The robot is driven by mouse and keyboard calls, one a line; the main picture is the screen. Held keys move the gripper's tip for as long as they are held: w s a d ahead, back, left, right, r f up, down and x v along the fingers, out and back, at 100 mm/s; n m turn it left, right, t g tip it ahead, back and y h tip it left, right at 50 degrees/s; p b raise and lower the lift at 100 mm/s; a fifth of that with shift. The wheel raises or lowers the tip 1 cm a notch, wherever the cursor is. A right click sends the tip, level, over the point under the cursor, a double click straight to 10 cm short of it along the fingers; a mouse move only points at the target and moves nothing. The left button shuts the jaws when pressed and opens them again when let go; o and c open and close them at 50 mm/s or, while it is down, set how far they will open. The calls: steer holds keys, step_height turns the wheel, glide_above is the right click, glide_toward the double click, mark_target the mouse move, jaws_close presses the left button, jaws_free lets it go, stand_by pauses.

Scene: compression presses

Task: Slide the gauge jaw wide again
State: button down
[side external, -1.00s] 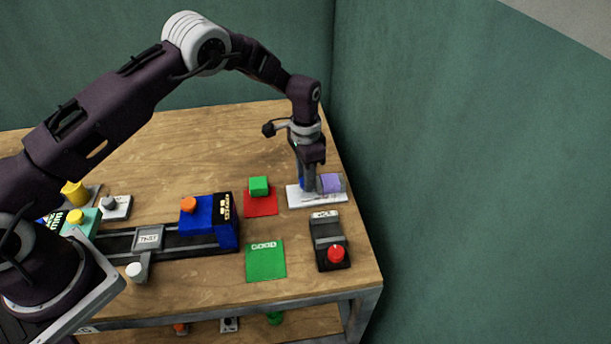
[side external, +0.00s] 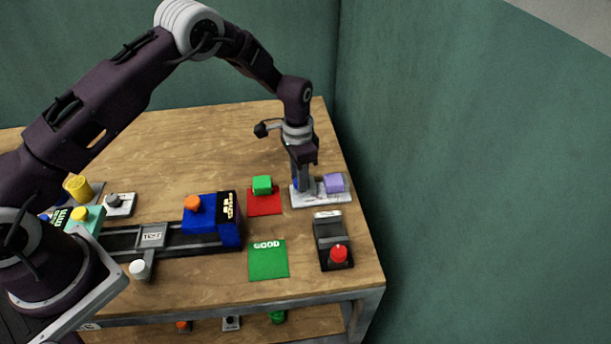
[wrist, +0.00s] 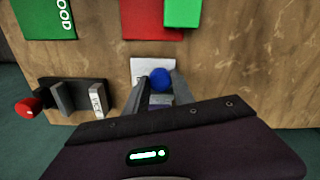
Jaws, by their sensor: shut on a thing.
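A white plate (side external: 336,200) lies near the table's right edge, with a pale purple block (side external: 335,182) on its right part. My gripper (side external: 302,186) points down over the plate's left part, shut on a blue knob (wrist: 160,78). I take this knobbed piece to be the gauge jaw, but no label on it is readable. In the side view the fingers hide most of the knob, with a bit of blue showing at the left. In the wrist view the white plate (wrist: 142,68) shows around the fingers. A clear gap separates the fingers from the purple block.
A black fixture with a red knob (side external: 338,253) stands in front of the plate. A red mat (side external: 264,208) with a green block (side external: 262,185) lies left. The back of the table is clear.

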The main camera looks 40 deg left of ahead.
steer(key=shift+s+a, duration=0.15)
steer(key=c, duration=1.1)
jaws_free()
steer(key=shift+o, duration=0.2)
step_height(320, 180, up, 7)
steer(key=shift+r, duration=0.1)
steer(key=shift+r, duration=0.1)
steer(key=s+a+r+n+t, duration=0.1)
steer(key=s+r+n, duration=0.1)
steer(key=s+r, duration=0.8)
steer(key=s+r+n+t, duration=0.15)
steer(key=s+r, duration=0.35)
steer(key=r, duration=0.9)
steer(key=s+a+n+t, duration=0.1)
steer(key=s+n+t, duration=0.1)
steer(key=s, duration=1.7)
steer(key=shift+s+a+r+t, duration=0.15)
steer(key=shift+s+a+t, duration=0.1)
steer(key=shift+t, duration=0.2)
